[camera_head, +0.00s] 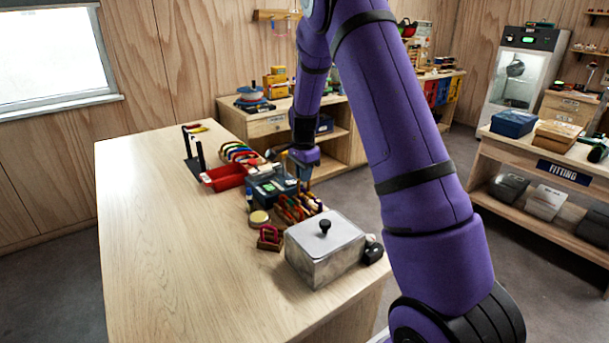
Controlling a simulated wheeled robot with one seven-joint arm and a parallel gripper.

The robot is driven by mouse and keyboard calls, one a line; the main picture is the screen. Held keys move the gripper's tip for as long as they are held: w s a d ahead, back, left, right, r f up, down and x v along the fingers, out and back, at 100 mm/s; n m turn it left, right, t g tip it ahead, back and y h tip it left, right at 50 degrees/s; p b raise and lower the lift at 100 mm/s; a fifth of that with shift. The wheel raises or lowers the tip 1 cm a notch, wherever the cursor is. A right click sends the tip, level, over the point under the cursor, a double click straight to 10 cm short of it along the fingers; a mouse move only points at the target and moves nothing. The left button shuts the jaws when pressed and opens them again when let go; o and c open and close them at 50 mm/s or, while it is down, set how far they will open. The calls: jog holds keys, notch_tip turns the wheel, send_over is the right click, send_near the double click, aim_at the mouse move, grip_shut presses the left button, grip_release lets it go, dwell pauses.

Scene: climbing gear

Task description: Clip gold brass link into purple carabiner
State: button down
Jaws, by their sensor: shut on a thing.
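My purple arm reaches over the table, and my gripper (301,180) points down at the blue-black box (268,188), close above the table's right side. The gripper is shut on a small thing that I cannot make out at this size. A row of coloured carabiners (240,153) stands behind the red tray (222,177). A rack of orange, red and brassy pieces (298,207) is just in front of the gripper. I cannot single out the gold brass link or the purple carabiner.
A metal box with a black-knobbed lid (325,246) stands at the table's front right, beside a small dark-red stand (270,238) and a round tin (259,218). A black upright frame (196,150) is at the back. The table's left half (165,235) is clear.

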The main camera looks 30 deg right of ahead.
jog(key=shift+w+f, duration=0.1)
jog(key=shift+w, duration=0.75)
dwell(0.7)
dwell(0.4)
jog(key=c, duration=0.9)
grip_release()
jog(key=shift+r, duration=0.35)
jog(key=shift+w, duration=0.1)
jog(key=shift+w, duration=1.9)
jog(key=shift+r, duration=4)
